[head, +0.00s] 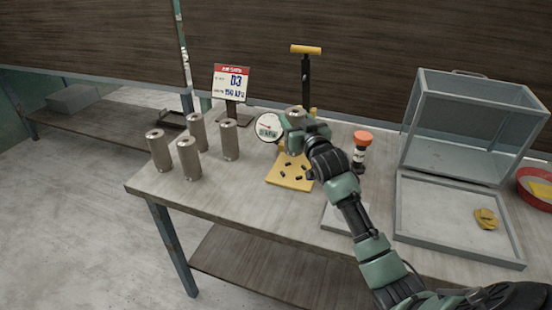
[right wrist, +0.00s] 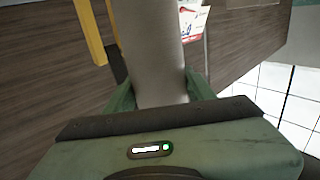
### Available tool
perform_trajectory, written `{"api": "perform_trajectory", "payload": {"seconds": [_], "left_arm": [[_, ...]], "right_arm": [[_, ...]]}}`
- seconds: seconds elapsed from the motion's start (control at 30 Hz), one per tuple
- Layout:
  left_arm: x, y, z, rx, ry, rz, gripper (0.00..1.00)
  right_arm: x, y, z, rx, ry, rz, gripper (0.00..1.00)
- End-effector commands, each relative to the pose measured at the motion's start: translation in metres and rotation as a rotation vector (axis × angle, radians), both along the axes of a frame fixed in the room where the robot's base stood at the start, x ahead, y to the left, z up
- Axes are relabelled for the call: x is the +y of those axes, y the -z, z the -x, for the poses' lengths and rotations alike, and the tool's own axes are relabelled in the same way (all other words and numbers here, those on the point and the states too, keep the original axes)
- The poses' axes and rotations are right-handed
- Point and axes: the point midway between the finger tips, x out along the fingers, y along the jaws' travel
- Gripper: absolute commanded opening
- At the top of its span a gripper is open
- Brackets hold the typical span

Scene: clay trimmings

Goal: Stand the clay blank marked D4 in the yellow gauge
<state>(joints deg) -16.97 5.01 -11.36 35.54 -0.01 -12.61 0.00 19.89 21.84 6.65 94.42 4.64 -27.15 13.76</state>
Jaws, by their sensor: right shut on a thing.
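My right gripper (head: 300,128) is shut on a grey clay cylinder (head: 294,114), held roughly upright above the yellow base of the gauge. The held cylinder fills the upper middle of the right wrist view (right wrist: 148,45), between the green fingers. No mark on it is readable. The yellow gauge (head: 284,181) has a flat base with small dark pegs, a dark column with a yellow handle (head: 306,49) and a round dial (head: 268,124). My gripper and arm hide part of it. My left gripper is not in view.
Several similar cylinders (head: 189,158) stand on the table's left part. A sign reading D3 (head: 231,82) stands behind them. An orange-capped jar (head: 361,150) is right of my gripper. A clear case (head: 468,125) and a grey tray (head: 455,257) with a yellow lump (head: 486,219) fill the right.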

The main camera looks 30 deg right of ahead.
Motion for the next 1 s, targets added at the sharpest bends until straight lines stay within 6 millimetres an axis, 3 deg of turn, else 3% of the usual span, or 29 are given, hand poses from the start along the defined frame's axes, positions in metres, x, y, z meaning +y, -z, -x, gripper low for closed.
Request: {"api": "perform_trajectory", "payload": {"seconds": [0.23,0.6,1.0], "left_arm": [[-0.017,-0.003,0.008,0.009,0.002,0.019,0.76],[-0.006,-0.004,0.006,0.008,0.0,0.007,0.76],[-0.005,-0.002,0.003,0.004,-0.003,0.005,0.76]], "right_arm": [[0.0,0.037,0.0,-0.004,-0.001,0.0,0.0],[0.001,0.076,0.0,-0.004,-0.001,0.001,0.0],[0.001,0.081,0.0,-0.005,-0.001,0.001,0.0]]}}
